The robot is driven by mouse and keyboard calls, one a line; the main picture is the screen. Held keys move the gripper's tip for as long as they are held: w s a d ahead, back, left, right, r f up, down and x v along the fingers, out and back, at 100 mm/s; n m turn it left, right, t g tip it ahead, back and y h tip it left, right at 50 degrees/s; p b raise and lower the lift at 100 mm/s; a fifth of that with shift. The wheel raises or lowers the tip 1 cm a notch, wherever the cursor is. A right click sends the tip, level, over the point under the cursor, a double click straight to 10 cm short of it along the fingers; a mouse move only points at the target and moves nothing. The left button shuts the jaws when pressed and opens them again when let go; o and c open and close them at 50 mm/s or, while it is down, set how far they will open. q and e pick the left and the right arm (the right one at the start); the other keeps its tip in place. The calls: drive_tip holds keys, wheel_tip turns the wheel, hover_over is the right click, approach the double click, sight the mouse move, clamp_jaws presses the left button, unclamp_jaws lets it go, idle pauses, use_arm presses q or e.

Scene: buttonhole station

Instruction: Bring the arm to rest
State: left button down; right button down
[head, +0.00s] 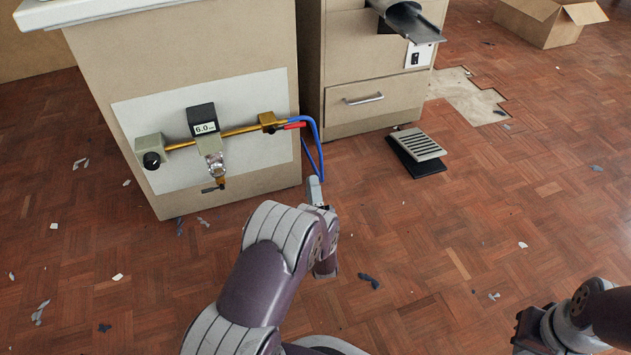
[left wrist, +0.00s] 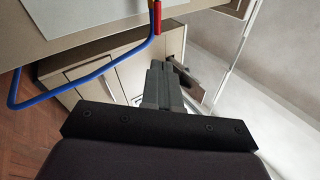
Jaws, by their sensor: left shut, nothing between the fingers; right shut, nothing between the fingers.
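My left arm (head: 270,255) reaches up from the bottom middle of the head view. Its gripper (head: 314,188) is seen small and partly hidden by the wrist, just below the blue hose's loop in the picture. In the left wrist view the grey fingers (left wrist: 160,84) are together with nothing between them. My right gripper (head: 527,325) is a dark shape at the lower right of the head view, over the floor and empty; its fingertips are hard to make out.
A beige cabinet bears a white panel (head: 245,102) with a brass pipe, a gauge reading 6.0 (head: 203,120) and a blue hose (head: 318,135), also in the left wrist view (left wrist: 85,83). A drawer unit (head: 345,125), pedal (head: 418,145) and cardboard box (head: 545,25) stand beyond. Scraps litter the floor.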

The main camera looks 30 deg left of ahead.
use_arm(q)
wheel_tip(320, 180, down, 14)
drive_tip(key=w+d+n+g+h+p, duration=0.1)
drive_tip(key=w+d+n+g+h, duration=0.1)
drive_tip(key=n+g+h, duration=0.6)
drive_tip(key=s+d+r+n+g+h+p, duration=0.5)
drive_tip(key=s+d+r+g+h+p, duration=0.4)
drive_tip(key=r, duration=0.5)
drive_tip(key=s+d+r+n+g+y+p, duration=0.1)
drive_tip(key=s+d+r+g+p, duration=0.15)
drive_tip(key=s+r, duration=0.75)
drive_tip(key=s+d+r+g+p, duration=0.15)
drive_tip(key=s+r+p, duration=0.4)
drive_tip(key=r, duration=0.85)
wheel_tip(320, 180, up, 48)
drive_tip(key=t+p, duration=0.3)
drive_tip(key=p, duration=3.7)
drive_tip(key=shift+s+d+r+y, duration=0.25)
drive_tip(key=shift+d+y, duration=0.05)
drive_tip(key=shift+d, duration=0.1)
